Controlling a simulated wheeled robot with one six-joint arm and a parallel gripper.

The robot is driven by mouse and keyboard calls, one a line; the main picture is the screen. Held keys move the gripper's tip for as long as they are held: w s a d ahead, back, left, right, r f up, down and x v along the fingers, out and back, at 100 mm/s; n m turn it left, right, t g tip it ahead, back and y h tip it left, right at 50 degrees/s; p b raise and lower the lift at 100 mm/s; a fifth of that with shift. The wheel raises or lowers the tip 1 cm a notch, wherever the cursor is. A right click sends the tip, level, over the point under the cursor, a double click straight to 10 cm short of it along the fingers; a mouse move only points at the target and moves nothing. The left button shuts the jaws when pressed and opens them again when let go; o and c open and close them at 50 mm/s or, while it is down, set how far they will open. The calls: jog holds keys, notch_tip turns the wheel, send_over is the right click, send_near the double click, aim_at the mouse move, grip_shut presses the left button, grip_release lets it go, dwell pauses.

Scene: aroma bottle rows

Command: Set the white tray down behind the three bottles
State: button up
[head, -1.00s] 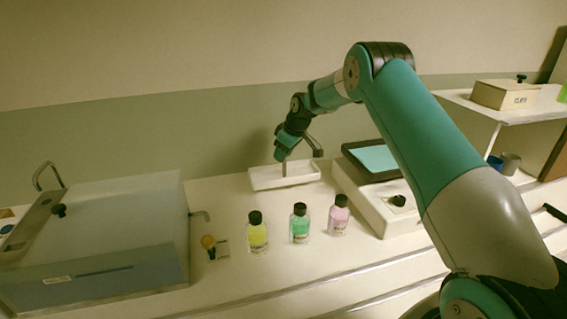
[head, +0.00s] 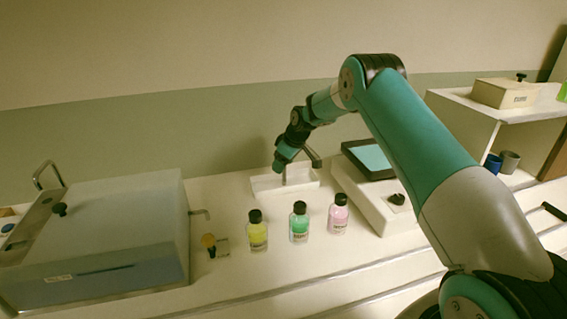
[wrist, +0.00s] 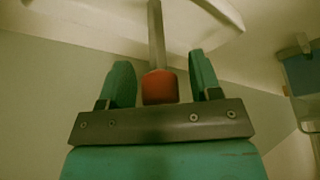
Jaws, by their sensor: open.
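The white tray (head: 300,186) is on the counter behind the three bottles, close to the back wall. The bottles stand upright in a row: yellow (head: 258,236), green (head: 299,227) and pink (head: 338,219). My gripper (head: 280,165) is low over the tray. In the wrist view, a grey rod with a red knob (wrist: 160,87) runs between the open fingers of my gripper (wrist: 161,78). Gaps show on both sides of the knob. Part of the white tray shows along the top of that view (wrist: 95,16). The tray's underside is hidden.
A large grey box with a lid (head: 110,225) stands at the left. A device with a dark-framed screen (head: 372,158) is right of the tray. A shelf with a lidded box (head: 503,93) and cups (head: 509,162) is at the right. The counter before the bottles is clear.

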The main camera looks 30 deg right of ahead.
jog(key=b+v, duration=0.2)
jog(key=v, duration=1)
jog(key=s+a+r+g+y, duration=0.1)
jog(key=s+a+r, duration=0.3)
jog(key=s+a, duration=0.25)
jog(key=s+a+r, duration=0.4)
jog(key=s+a, duration=0.2)
jog(key=a, duration=0.2)
jog(key=s+a+g, duration=0.1)
jog(key=s+a, duration=0.2)
jog(key=s, duration=0.7)
jog(key=s+a, duration=0.3)
jog(key=s, duration=0.7)
jog(key=s+a+g, duration=0.1)
jog(key=s+a, duration=0.3)
jog(key=s, duration=0.6)
jog(key=shift+r+g+y, duration=0.3)
jog(key=shift+r+y, duration=0.05)
jog(key=shift+y, duration=0.05)
